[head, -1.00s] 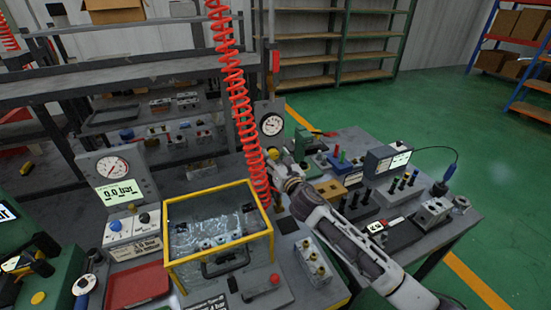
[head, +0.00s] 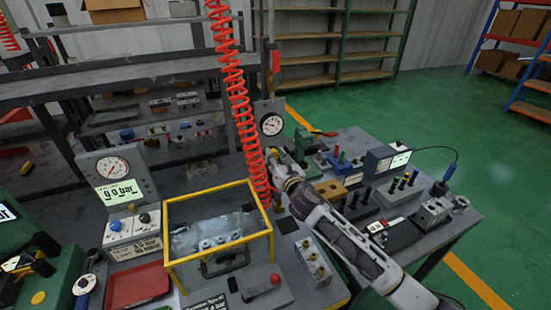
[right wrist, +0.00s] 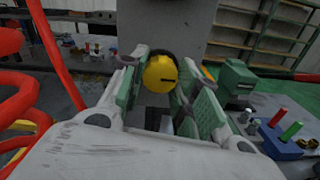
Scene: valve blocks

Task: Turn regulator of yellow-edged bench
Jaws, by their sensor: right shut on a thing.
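A yellow round knob (right wrist: 160,73) with a dark slot mark sits in front of a grey upright panel in the right wrist view. My right gripper (right wrist: 162,88) has its green-padded fingers on either side of the knob and is shut on it. My left gripper is not in view.
The red coiled hose (head: 233,90) hangs close beside my right gripper. A yellow-edged clear box (head: 219,243) stands in front, to the left. A gauge stand with a bar display (head: 117,190) is farther left. Blocks with coloured pegs (head: 340,160) crowd the bench at right.

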